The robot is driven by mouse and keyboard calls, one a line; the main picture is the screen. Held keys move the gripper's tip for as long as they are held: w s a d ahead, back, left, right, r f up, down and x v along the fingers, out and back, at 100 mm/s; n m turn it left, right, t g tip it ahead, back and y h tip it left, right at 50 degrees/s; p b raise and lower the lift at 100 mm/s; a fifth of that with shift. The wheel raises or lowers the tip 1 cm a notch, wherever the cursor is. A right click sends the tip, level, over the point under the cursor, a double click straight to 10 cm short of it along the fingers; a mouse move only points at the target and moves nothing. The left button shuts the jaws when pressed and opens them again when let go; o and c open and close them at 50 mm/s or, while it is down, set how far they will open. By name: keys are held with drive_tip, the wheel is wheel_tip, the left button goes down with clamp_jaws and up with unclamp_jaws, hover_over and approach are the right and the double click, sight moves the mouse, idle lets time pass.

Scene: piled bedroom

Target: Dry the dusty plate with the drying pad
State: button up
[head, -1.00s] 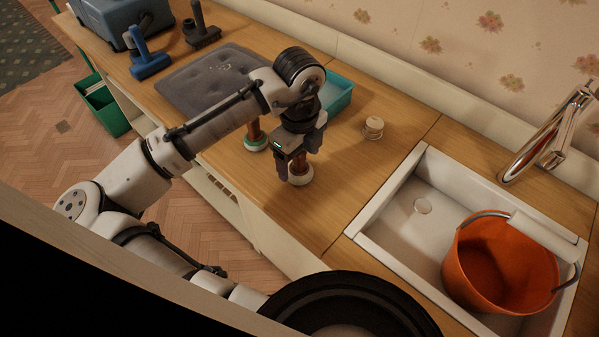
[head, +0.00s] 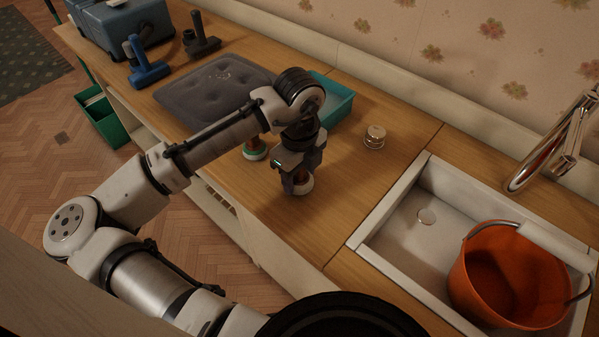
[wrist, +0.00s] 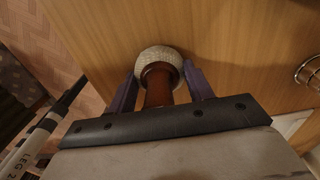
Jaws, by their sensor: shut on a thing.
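My gripper (head: 297,180) is shut on a round pad with a brown handle and a whitish, rough head (wrist: 159,57), which I take to be the drying pad. The jaws flank the brown handle (wrist: 158,85) in the wrist view. A similar tool with a green and white head (head: 256,153) stands just left of my gripper. I cannot make out a plate in either view.
A teal tray (head: 337,104) and a grey tufted cushion (head: 190,95) lie behind my gripper. A small wire-wrapped item (head: 375,137) stands to the right. The white sink (head: 400,235) holds an orange bucket (head: 510,285). The counter (head: 345,190) between is clear.

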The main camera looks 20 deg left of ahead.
drive_tip(key=shift+c, duration=1.3)
drive_tip(key=shift+r+p, duration=3)
drive_tip(key=shift+r, duration=0.5)
drive_tip(key=shift+r, duration=0.1)
wheel_tip(320, 180, up, 5)
drive_tip(key=p, duration=0.4)
